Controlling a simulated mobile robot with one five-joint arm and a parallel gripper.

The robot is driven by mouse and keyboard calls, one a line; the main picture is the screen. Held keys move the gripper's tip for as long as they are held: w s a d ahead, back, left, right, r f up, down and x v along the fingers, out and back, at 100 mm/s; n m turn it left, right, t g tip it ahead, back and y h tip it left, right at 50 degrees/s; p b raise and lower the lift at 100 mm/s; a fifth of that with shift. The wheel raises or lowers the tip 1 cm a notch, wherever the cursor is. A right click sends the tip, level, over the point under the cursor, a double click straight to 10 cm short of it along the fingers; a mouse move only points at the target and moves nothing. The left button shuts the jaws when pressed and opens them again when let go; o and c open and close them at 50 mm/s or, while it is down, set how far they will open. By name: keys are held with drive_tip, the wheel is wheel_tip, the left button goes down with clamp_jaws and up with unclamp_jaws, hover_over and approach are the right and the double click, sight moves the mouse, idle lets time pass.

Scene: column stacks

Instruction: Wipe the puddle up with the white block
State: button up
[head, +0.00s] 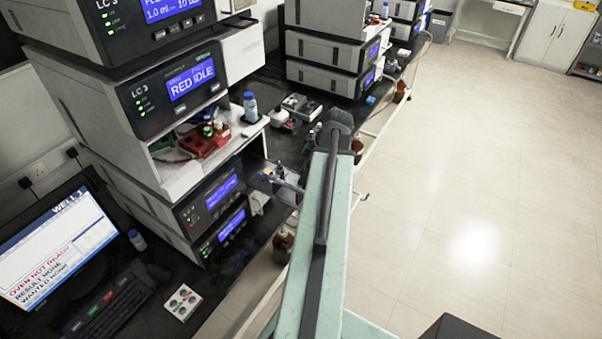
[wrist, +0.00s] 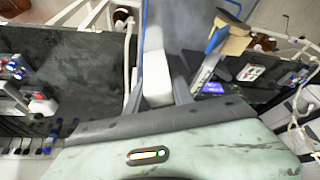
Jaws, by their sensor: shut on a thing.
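The white block (wrist: 156,76) is between the two dark fingers of my gripper (wrist: 158,96) in the wrist view, and the gripper is shut on it. In the head view my gripper (head: 272,180) is small, beside the lower instruments of the near stack and partly hidden by my arm. I cannot make out the block there for certain. The dark bench top (wrist: 80,75) shows uneven paler patches in the wrist view. I cannot tell whether any of them is the puddle. Whether the block touches the bench is unclear.
The near instrument stack (head: 180,95) has a shelf gap holding a red tool (head: 205,142). A blue-capped bottle (head: 250,106) stands beside it. Brown bottles (head: 283,245) hang along the bench's front edge. A monitor (head: 60,245) and keyboard (head: 110,305) are at lower left. The floor at right is clear.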

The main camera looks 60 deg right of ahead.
drive_tip(key=shift+s, duration=0.2)
drive_tip(key=shift+s, duration=1)
drive_tip(key=shift+w, duration=2.3)
wheel_tip(320, 180, up, 9)
drive_tip(key=p, duration=0.9)
